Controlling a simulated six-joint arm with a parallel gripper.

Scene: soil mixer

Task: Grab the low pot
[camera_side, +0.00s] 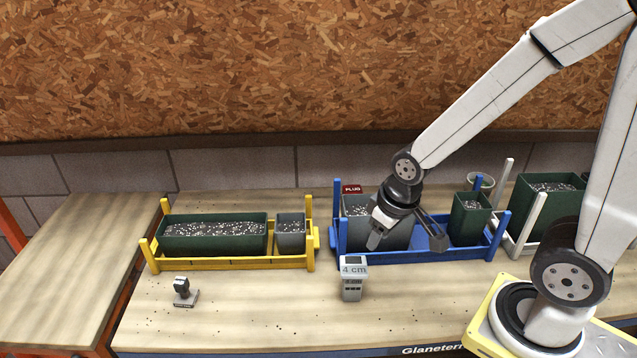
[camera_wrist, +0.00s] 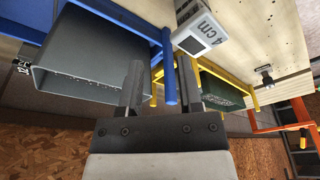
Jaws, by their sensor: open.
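The low, long green pot (camera_side: 214,247) full of speckled soil sits in the yellow rack (camera_side: 230,264) at the left. In the wrist view a green pot (camera_wrist: 220,92) shows small, beyond my right finger. My gripper (camera_side: 405,238) is over the blue rack (camera_side: 405,256), well to the right of the low pot. Its fingers (camera_wrist: 163,88) are apart with nothing between them. A grey pot (camera_side: 398,237) in the blue rack is partly hidden behind my gripper. In the wrist view this grey pot (camera_wrist: 95,52) is beside my left finger; I cannot tell if they touch.
A small grey pot (camera_side: 290,231) stands right of the low pot. A small green pot (camera_side: 469,220) shares the blue rack. A large green pot (camera_side: 550,201) stands in a white rack. A "4 cm" block (camera_side: 353,281) and a stamp-like tool (camera_side: 183,291) stand in front. Rack posts rise upright.

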